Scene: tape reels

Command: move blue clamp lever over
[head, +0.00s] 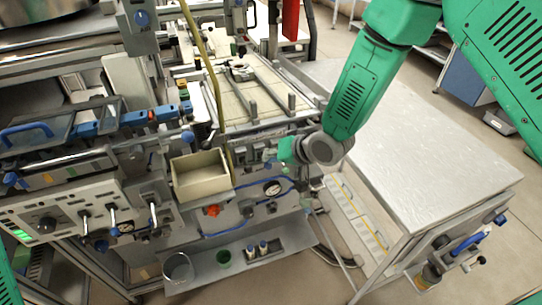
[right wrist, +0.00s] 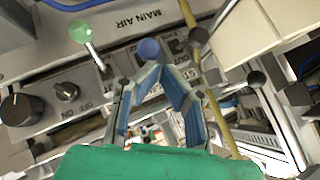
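In the right wrist view a round blue knob (right wrist: 148,49) shows just beyond my fingertips. It looks like the blue clamp lever's end, and its shaft is hidden behind the fingers. My right gripper (right wrist: 160,72) has its fingers angled inward, with the tips close together just under the knob. I cannot tell whether they touch the lever. In the head view the right gripper (head: 284,152) is small and points left at the machine front, right of the cream tray. My left gripper is not in view.
The open cream tray (head: 201,176) and a yellow hose (head: 212,75) are close to the right gripper. A green-knobbed lever (right wrist: 79,31) and black dials (right wrist: 20,109) lie to the left in the wrist view. The grey table (head: 420,140) at right is bare.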

